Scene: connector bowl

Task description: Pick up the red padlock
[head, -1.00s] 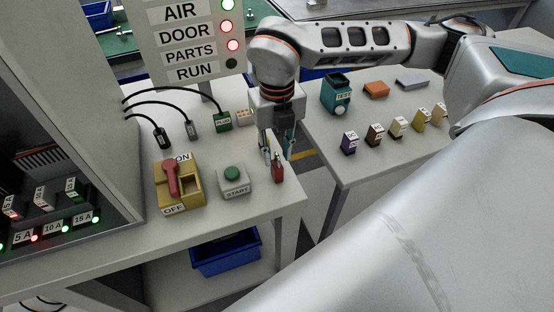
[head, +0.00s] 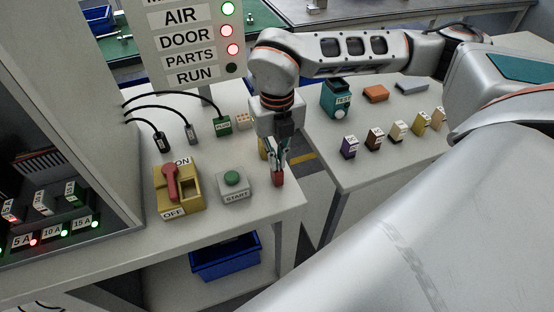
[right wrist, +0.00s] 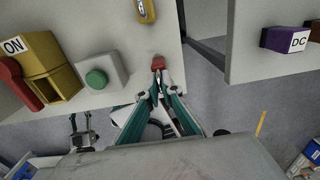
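The red padlock (head: 278,180) is at the right front edge of the near table, right of the START button. In the right wrist view its red body (right wrist: 158,62) is just past the fingertips, with its shackle side between them. My right gripper (head: 277,164) points down over it. In the right wrist view its teal fingers (right wrist: 160,86) have come together around the shackle, which they partly hide. The padlock still appears to be at table level.
A grey START box (head: 234,187) and a yellow ON/OFF switch (head: 180,190) with a red handle stand left of the padlock. A yellow item (right wrist: 146,10) lies behind it. A gap separates this table from the right table (head: 350,170). A blue bin (head: 226,256) sits below.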

